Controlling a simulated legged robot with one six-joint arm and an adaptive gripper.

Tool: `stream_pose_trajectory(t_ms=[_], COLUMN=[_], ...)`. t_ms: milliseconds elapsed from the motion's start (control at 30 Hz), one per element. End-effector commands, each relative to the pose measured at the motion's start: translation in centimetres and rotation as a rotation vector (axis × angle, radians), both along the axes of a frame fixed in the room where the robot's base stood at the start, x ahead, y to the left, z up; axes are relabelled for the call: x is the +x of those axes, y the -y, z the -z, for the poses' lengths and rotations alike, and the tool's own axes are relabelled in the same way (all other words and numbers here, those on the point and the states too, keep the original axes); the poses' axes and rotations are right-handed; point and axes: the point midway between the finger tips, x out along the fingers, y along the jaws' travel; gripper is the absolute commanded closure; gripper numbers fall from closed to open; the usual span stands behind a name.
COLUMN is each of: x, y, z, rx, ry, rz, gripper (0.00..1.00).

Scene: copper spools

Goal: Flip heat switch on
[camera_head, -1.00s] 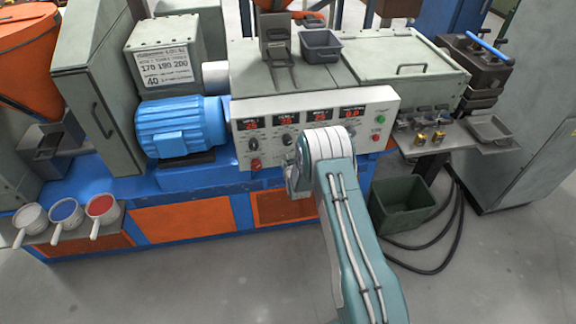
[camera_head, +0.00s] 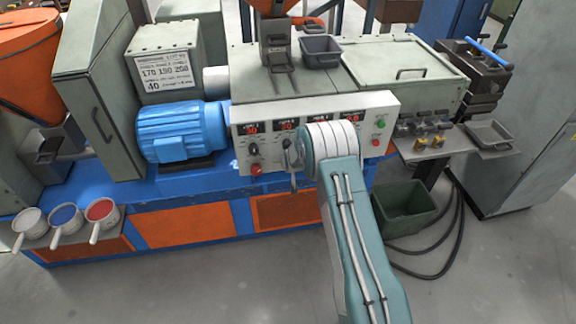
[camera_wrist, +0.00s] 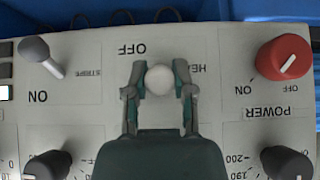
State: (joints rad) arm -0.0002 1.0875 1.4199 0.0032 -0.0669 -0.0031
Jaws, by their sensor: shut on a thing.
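The heat switch (camera_wrist: 160,80) shows as a pale round knob in the middle of the wrist view, with upside-down lettering around it: OFF above and a partly hidden label starting HE to the right. My gripper (camera_wrist: 158,68) is shut on this knob, one finger on each side. The lever's base and the rest of its label are hidden by the fingers and my gripper's body. In the head view the switch cannot be made out; my arm's end covers part of the control panel (camera_head: 242,158).
A grey stripe lever (camera_wrist: 40,56) stands to the left in the wrist view, and a red power knob (camera_wrist: 284,57) to the right. Two dark dials (camera_wrist: 287,162) sit at the bottom corners. A green bin (camera_head: 408,207) stands on the floor right of my arm.

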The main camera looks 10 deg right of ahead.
Motion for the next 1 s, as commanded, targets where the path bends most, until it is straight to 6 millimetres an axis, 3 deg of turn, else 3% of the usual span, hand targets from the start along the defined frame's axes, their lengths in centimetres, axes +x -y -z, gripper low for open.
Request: stream_pose_trajectory(t_ms=[267, 300, 367, 400, 767, 1000], x=[0.4, 0.4, 0.3, 0.3, 0.0, -1.6], y=[-0.1, -0.1, -0.1, -0.1, 0.0, 0.0], z=[-0.5, -0.5, -0.4, -0.4, -0.2, -2.3], rx=[0.0, 0.0, 0.0, 0.0, 0.0, 0.0], ry=[0.013, 0.013, 0.012, 0.011, 0.005, 0.005], rz=[-0.001, -0.001, -0.001, -0.001, 0.0, 0.0], gripper=[1.0, 0.64, 0.37, 0.33, 0.33, 0.33])
